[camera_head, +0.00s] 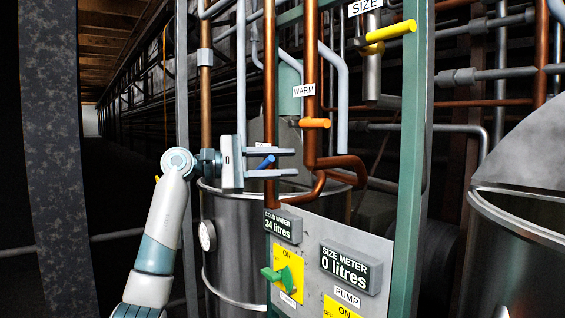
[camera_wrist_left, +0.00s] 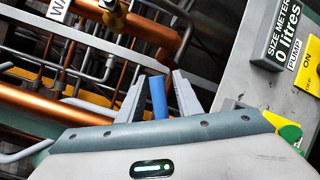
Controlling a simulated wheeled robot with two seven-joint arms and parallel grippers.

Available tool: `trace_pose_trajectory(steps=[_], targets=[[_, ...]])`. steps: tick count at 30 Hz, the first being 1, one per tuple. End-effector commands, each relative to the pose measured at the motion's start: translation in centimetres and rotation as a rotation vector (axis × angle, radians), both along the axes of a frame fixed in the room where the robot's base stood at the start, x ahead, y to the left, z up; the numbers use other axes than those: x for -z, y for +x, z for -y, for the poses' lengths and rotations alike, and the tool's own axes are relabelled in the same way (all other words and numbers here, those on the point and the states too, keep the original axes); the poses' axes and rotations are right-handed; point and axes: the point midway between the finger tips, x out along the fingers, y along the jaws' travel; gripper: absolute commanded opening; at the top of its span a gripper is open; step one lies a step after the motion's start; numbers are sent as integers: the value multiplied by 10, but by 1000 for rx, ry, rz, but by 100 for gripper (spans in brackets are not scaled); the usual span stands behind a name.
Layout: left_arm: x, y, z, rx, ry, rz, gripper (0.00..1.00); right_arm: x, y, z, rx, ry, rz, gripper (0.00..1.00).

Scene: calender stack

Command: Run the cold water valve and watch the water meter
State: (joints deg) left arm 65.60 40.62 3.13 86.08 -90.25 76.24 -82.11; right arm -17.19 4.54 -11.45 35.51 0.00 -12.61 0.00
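The blue cold water valve handle (camera_head: 265,162) sits on the copper pipework above the tank, tilted up to the right. My left gripper (camera_head: 272,163) reaches in from the left with its two fingers above and below the handle. In the left wrist view the blue handle (camera_wrist_left: 158,97) stands between the two fingers (camera_wrist_left: 158,100), with narrow gaps showing, so the gripper looks open around it. The cold water meter (camera_head: 283,225) on the grey panel reads 34 litres. My right gripper is not in view.
The size meter (camera_head: 351,268) reads 0 litres. A green switch (camera_head: 281,276) is on a yellow ON plate below the cold water meter. An orange warm handle (camera_head: 314,123) and a yellow size handle (camera_head: 391,32) are close by. Copper pipes and a green post (camera_head: 410,160) crowd the area.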

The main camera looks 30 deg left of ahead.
Motion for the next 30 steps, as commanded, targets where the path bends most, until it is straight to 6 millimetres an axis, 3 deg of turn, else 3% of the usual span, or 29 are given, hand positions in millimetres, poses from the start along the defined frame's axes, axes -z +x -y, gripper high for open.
trace_pose_trajectory(steps=[2,6,20,30], targets=[[0,0,0,0,0,0,29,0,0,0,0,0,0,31],[0,0,0,0,0,0,0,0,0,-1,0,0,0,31],[6,-1,0,-3,49,19,0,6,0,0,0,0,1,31],[25,-3,5,-3,233,95,0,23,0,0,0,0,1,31]])
